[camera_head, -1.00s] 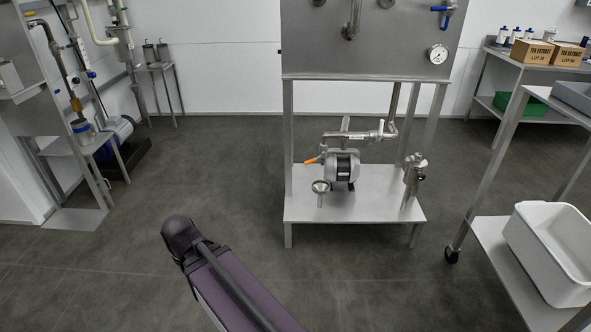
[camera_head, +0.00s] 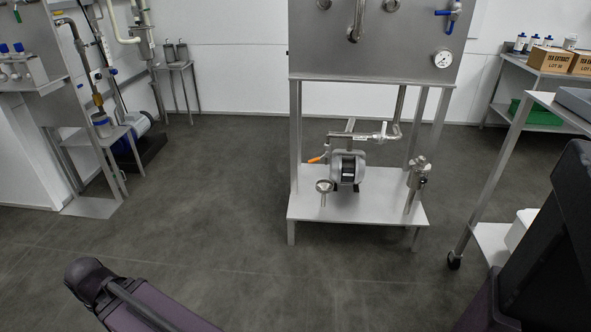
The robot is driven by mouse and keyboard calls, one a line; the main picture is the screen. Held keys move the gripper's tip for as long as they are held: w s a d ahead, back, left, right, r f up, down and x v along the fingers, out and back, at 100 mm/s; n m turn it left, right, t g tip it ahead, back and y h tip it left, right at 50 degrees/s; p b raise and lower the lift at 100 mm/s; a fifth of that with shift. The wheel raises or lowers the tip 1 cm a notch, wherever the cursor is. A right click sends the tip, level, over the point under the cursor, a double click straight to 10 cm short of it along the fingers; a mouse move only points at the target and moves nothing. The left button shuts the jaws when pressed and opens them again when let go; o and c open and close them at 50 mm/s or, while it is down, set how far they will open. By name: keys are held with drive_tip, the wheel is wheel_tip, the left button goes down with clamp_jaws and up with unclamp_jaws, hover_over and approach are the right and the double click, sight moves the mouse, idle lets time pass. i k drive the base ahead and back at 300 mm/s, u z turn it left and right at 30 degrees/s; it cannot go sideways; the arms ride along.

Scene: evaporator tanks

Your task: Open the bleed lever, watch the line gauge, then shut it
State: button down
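A round white dial gauge (camera_head: 442,58) sits at the right of the steel panel (camera_head: 400,45); its needle is too small to read. A blue-handled lever (camera_head: 449,15) is on a valve above it near the panel's top right. An orange-handled lever (camera_head: 316,160) sticks out left of the pump (camera_head: 348,167) on the shelf below. I cannot tell which one is the bleed lever. My gripper is not in view. My purple arm link (camera_head: 150,300) is at the bottom left, well apart from the panel and pump.
The grey floor (camera_head: 200,220) before the panel stand is clear. The stand's lower shelf (camera_head: 300,207) juts forward. A wheeled steel rack (camera_head: 497,185) stands at right, partly behind a dark part of mine. Another pipe stand with a pump is at left.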

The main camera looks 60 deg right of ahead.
sight(327, 153)
drive_tip(key=u, duration=0.45)
drive_tip(key=k, duration=1.3)
drive_tip(key=z, duration=1.8)
drive_tip(key=i, duration=0.3)
drive_tip(key=u, duration=0.3)
